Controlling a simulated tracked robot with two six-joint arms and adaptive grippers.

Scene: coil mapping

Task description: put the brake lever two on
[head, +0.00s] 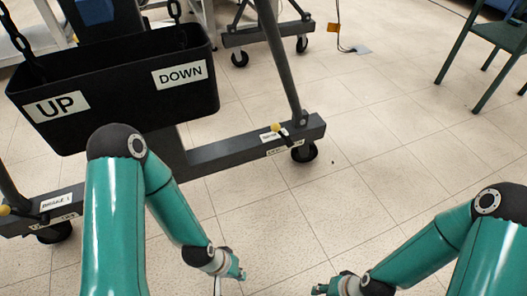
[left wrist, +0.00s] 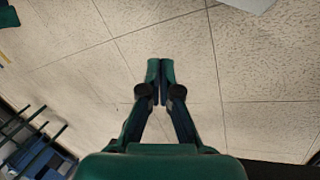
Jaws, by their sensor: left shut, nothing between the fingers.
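Brake lever two (head: 282,130) is a small dark lever with a yellow knob. It sits on the right end of the grey hoist base, above a caster and beside a white label. Whether it is on or off is too small to tell. My left gripper (head: 237,272) is low in the head view, below and left of the lever and apart from it. In the left wrist view my left gripper (left wrist: 160,65) is shut and empty, its fingertips together over bare floor. My right gripper (head: 325,288) is at the bottom edge, partly cut off.
A black bin (head: 120,90) marked UP and DOWN hangs on chains above the base. Another yellow-knobbed lever (head: 8,210) is at the far left, near a BRAKE 1 label. A green chair (head: 495,40) stands at top right. The tiled floor between is clear.

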